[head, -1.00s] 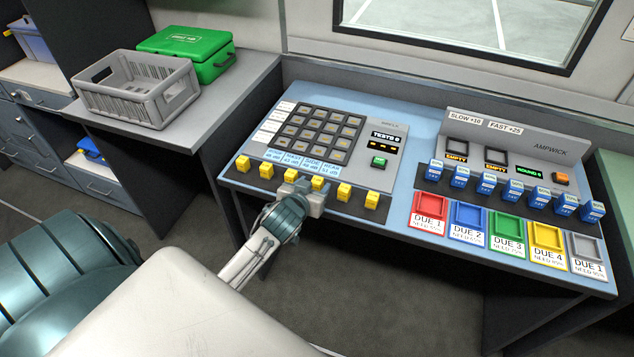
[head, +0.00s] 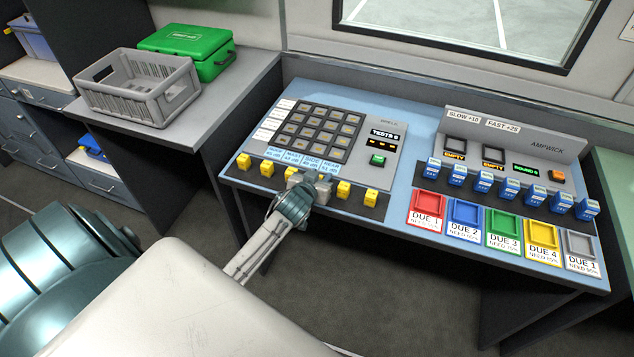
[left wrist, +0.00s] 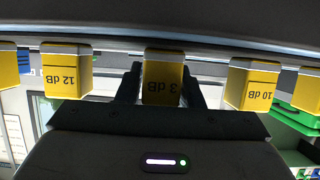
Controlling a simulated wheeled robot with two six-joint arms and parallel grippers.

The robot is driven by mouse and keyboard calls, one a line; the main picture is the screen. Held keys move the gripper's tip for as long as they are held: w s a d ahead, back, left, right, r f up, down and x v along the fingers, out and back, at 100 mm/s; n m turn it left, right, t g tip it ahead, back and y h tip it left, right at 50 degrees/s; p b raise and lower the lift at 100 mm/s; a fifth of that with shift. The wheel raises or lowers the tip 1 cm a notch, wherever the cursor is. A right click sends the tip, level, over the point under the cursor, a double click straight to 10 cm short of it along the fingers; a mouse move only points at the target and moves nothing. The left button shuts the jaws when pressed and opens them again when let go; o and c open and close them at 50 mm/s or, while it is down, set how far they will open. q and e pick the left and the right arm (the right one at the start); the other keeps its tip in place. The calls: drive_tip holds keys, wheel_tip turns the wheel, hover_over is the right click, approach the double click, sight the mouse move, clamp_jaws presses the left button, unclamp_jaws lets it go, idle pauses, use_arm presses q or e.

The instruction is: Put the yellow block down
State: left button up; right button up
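A row of yellow blocks (head: 343,189) sits along the dark front strip of the left console. In the left wrist view the picture is upside down, and a yellow block marked 3 dB (left wrist: 162,80) stands between the dark fingers of my left gripper (left wrist: 163,88). The fingers lie close against both its sides with no clear gap. The block is level with its neighbours, marked 12 dB (left wrist: 67,72) and 10 dB (left wrist: 252,84). In the head view my left gripper (head: 309,186) is at the middle of the row and largely hides this block. My right gripper is not in view.
The left console has a dark key grid (head: 325,130) behind the row. A second console at right has blue blocks (head: 510,187) and coloured trays, including a red one (head: 428,205). A grey crate (head: 140,90) and green case (head: 190,50) stand on the left table.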

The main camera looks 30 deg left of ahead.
use_arm(q)
clamp_jaws()
drive_tip(key=shift+r+b, duration=0.3)
drive_tip(key=shift+r, duration=0.45)
drive_tip(key=shift+s+d+r+b, duration=0.1)
drive_tip(key=shift+r+b, duration=0.15)
drive_tip(key=shift+r, duration=0.25)
drive_tip(key=shift+s+d+r+b, duration=0.1)
drive_tip(key=shift+r+b, duration=0.1)
drive_tip(key=shift+r, duration=0.25)
drive_tip(key=s+d+r+b, duration=0.1)
drive_tip(key=s+d+b, duration=0.1)
drive_tip(key=s+d, duration=0.3)
drive_tip(key=s+d+b, duration=0.1)
drive_tip(key=s+d, duration=0.2)
drive_tip(key=s, duration=0.5)
drive_tip(key=w+d+r+m+h, duration=0.2)
drive_tip(key=w+d+r+h, duration=0.1)
drive_tip(key=w+d+r, duration=0.4)
wheel_tip(320, 180, up, 3)
drive_tip(key=shift+w+d+f+m+t, duration=0.1)
drive_tip(key=shift+w+d+m+t, duration=0.25)
drive_tip(key=shift+w, duration=0.3)
